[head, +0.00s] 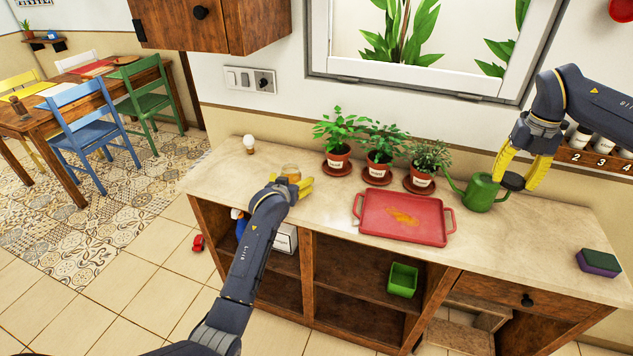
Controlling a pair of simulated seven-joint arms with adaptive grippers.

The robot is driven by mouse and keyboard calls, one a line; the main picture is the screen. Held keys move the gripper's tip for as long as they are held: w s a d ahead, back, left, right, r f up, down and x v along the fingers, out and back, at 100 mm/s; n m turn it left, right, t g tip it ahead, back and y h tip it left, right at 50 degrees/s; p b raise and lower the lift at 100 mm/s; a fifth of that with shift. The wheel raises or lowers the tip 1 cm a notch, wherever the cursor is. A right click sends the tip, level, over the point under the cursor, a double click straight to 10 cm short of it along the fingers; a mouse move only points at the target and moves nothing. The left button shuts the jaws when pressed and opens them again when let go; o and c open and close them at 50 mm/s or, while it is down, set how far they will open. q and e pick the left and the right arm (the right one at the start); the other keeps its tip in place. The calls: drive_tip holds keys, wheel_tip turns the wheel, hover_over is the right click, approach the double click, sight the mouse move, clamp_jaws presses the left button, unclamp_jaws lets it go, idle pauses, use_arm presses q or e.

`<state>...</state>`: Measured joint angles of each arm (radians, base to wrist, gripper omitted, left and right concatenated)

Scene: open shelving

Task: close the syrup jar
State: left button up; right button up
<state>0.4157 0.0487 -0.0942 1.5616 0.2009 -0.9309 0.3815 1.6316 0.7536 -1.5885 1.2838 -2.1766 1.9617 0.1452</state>
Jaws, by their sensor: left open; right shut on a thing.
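The syrup jar (291,170) is a small glass jar with amber contents at the back left of the counter. My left gripper (296,185) is at the jar, open, with its yellow fingers in front of and beside it. The fingers and wrist hide the jar's lower part, and I cannot tell whether they touch it. My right gripper (516,176) is shut on a dark round lid (512,182), held above the right part of the counter, close to the green watering can. The lid is well apart from the jar.
A red tray (403,232) with an orange-brown smear lies mid-counter. Several potted plants (379,150) line the back wall. A green watering can (478,194) stands beside my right gripper. A light bulb (249,144) is at left, a sponge (598,262) at right.

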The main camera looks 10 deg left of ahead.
use_arm(q)
drive_tip(key=c, duration=1.7)
